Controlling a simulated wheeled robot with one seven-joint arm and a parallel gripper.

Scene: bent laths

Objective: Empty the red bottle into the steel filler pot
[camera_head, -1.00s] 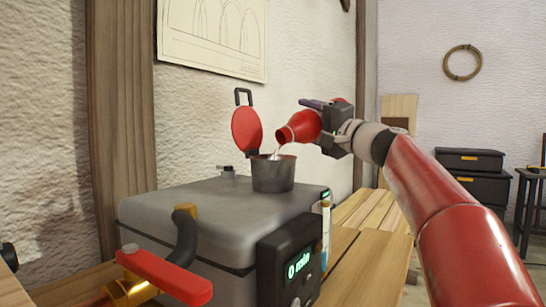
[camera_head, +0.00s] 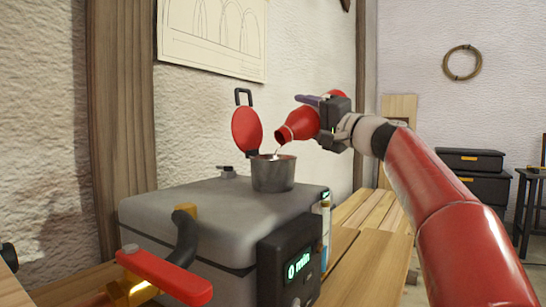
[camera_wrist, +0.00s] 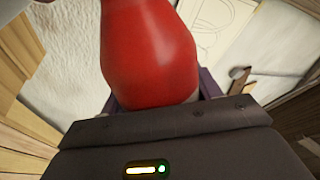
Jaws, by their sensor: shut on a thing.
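The red bottle (camera_head: 298,125) is tilted mouth-down to the left, above the steel filler pot (camera_head: 273,174). A thin pale stream runs from its mouth into the pot. My gripper (camera_head: 327,116) is shut on the bottle, up and to the right of the pot. In the wrist view the bottle's red body (camera_wrist: 150,50) fills the upper middle, and its mouth is out of sight. The pot stands upright on the grey box, its round red lid (camera_head: 247,130) swung open behind it. The liquid level inside the pot is hidden.
The grey box (camera_head: 190,215) carries a display panel (camera_head: 297,267) reading 0 min. A valve with a red lever (camera_head: 165,277) and a dark hose (camera_head: 185,237) stand at its front left. A wooden bench (camera_head: 350,240) lies to the right. Black cases (camera_head: 470,160) stand farther back.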

